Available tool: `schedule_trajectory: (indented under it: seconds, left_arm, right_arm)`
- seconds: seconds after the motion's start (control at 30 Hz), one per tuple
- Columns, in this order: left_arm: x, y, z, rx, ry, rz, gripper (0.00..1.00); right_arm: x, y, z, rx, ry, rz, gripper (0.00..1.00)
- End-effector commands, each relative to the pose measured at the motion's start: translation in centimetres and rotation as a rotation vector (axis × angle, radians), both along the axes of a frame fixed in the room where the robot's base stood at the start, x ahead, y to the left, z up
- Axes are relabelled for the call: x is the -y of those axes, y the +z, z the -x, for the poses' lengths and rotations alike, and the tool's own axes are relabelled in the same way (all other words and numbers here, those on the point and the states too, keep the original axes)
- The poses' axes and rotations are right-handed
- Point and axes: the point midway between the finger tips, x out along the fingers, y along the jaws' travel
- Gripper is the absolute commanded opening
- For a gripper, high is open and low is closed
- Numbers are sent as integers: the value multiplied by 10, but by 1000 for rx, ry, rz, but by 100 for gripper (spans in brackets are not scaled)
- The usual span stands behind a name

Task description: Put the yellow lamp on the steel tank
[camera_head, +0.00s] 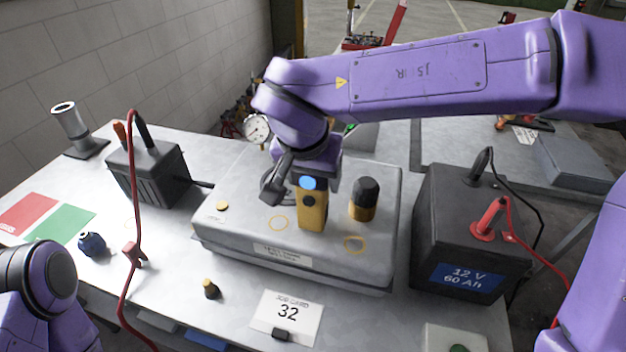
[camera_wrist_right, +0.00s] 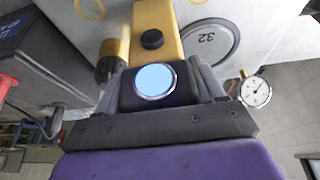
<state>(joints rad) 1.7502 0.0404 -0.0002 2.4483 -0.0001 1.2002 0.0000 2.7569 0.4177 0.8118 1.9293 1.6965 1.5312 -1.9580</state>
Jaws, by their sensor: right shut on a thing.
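The yellow lamp (camera_head: 313,212) has a black head with a round blue-white lens, which faces the camera in the right wrist view (camera_wrist_right: 154,80). My right gripper (camera_head: 310,180) is shut on the lamp's head and holds it upright over the steel tank. The steel tank (camera_head: 230,235) is a wide grey box with yellow rings on top and a label on its front. The lamp's foot is between two rings; I cannot tell whether it touches the tank. My left gripper is out of view.
A black-capped yellow cylinder (camera_head: 363,203) stands on the tank, right of the lamp. A pressure gauge (camera_head: 257,128) is behind. A black battery (camera_head: 462,240) stands to the right, a dark box (camera_head: 150,175) to the left.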

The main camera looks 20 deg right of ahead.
Motion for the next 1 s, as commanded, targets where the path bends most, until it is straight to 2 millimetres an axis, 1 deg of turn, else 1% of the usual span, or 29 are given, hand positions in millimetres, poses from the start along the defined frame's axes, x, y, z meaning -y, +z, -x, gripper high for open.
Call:
schedule_trajectory:
  seconds: [0.03,0.07,0.17,0.47,0.5,0.53,0.57,0.87,0.97,1.0]
  left_arm:
    - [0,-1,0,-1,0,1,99]
    - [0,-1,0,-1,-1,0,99]
    - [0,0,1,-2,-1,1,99]
    - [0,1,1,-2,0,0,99]
    - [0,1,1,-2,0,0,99]
    - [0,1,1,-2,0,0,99]
    - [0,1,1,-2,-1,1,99]
    - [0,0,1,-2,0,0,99]
    - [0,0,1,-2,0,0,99]
    - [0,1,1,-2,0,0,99]
  right_arm:
    - [0,-6,1,1,1,0,27]
    - [0,-7,2,2,1,-1,20]
    - [-1,-8,4,5,1,-2,20]
    - [-1,-13,1,2,0,-3,20]
    - [-1,-13,1,1,0,-2,78]
    - [-1,-13,1,1,0,-2,88]
    - [-1,-13,1,1,0,-2,94]
    - [-1,-11,1,3,0,-1,94]
    - [-3,1,4,5,0,-2,94]
    - [-5,8,6,6,0,-2,94]
